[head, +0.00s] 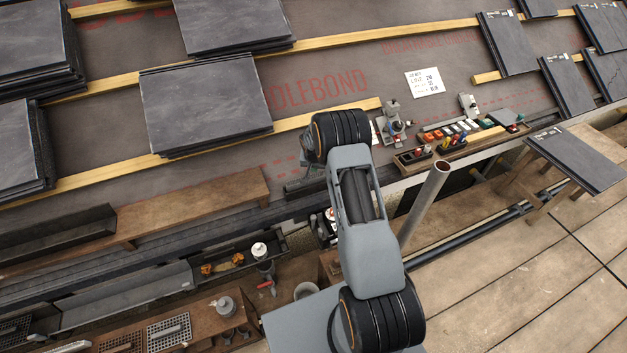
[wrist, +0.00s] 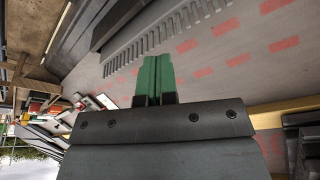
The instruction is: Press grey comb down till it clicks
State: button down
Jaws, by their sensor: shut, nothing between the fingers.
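The grey comb (wrist: 168,32) shows in the wrist view as a long strip with a row of teeth, running slantwise across the top over the grey membrane. My gripper (wrist: 155,78) has green fingertips side by side, closed together with nothing between them. Its tips point toward the toothed edge and appear just short of it in the picture; I cannot tell whether they touch. Whether the comb sits fully down cannot be seen.
Wooden battens (head: 345,112) and stacks of slates (head: 205,105) lie on the membrane. A wooden tray (head: 430,155) of coloured parts stands right of my arm. A grey upright pole (head: 424,205) rises close beside the arm. A long brown plank (head: 190,205) lies to the left.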

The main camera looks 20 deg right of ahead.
jog(key=shift+f+b, duration=0.85)
jog(key=shift+f, duration=0.1)
dwell(0.4)
jog(key=shift+r, duration=0.15)
notch_tip(320, 180, up, 9)
jog(key=p, duration=0.4)
jog(key=shift+p, duration=0.35)
dwell(0.4)
dwell(0.4)
